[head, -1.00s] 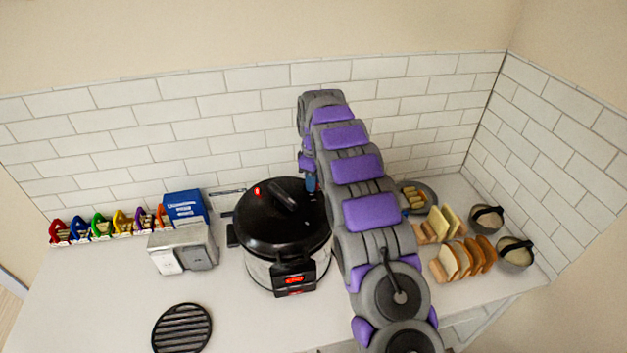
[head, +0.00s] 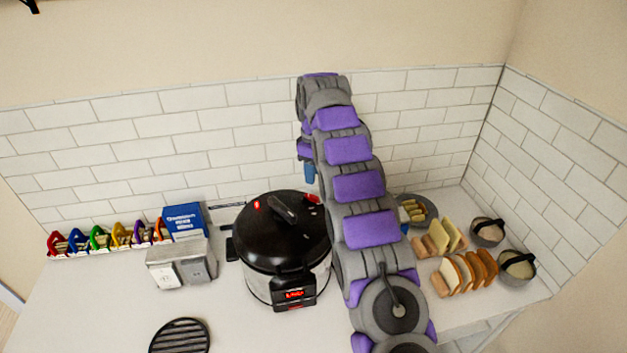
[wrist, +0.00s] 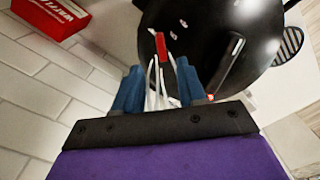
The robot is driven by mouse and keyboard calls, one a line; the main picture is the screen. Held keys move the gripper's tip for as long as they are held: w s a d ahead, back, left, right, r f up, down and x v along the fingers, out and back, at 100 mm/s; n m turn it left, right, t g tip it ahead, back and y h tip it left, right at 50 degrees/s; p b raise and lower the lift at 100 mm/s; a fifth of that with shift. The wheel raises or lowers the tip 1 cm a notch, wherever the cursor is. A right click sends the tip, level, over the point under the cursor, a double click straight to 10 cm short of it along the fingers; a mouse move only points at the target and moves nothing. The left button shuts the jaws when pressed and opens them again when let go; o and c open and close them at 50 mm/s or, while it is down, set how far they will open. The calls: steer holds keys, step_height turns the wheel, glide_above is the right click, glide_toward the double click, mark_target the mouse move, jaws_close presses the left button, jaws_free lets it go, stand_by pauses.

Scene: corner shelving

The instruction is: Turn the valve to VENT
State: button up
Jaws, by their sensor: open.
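The black-lidded pressure cooker (head: 283,240) stands on the counter, its lid also filling the top of the wrist view (wrist: 205,25). In the head view its lid carries a handle (head: 283,209), a red piece at the back right (head: 313,198) and a small red mark at the left. The wrist view shows a red bar, apparently the valve (wrist: 161,48), with small white marks around it; I cannot read its setting. My gripper (head: 309,173) is above the lid's back right, apart from it. Its blue fingers (wrist: 158,80) are open and empty, with white streaks, perhaps steam, between them.
A blue box (head: 185,221), a grey two-part container (head: 181,263) and a row of coloured clips (head: 110,238) stand left. A round black rack (head: 180,336) lies in front. Bread slices (head: 467,272) and two bowls are right. Tiled walls close the back and right.

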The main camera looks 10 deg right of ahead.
step_height(320, 180, up, 9)
steer(key=p, duration=0.7)
steer(key=shift+f, duration=0.15)
steer(key=s+a+f+m+g+b, duration=0.1)
steer(key=s+f+m+b, duration=0.15)
steer(key=s+b, duration=0.65)
steer(key=s+f+m+b, duration=0.1)
steer(key=s+m+b, duration=0.2)
steer(key=s, duration=1.2)
steer(key=s+f+m+b, duration=0.1)
steer(key=s+f+b, duration=0.2)
steer(key=s+f, duration=0.3)
steer(key=s+f+m+b, duration=0.2)
steer(key=s+f, duration=0.4)
steer(key=s, duration=0.7)
steer(key=s+a+f+m+b, duration=0.1)
steer(key=s+f+b, duration=0.4)
steer(key=s, duration=0.5)
steer(key=shift+s+f+m+g, duration=0.3)
steer(key=shift+f+m+g, duration=0.1)
steer(key=shift+f, duration=0.1)
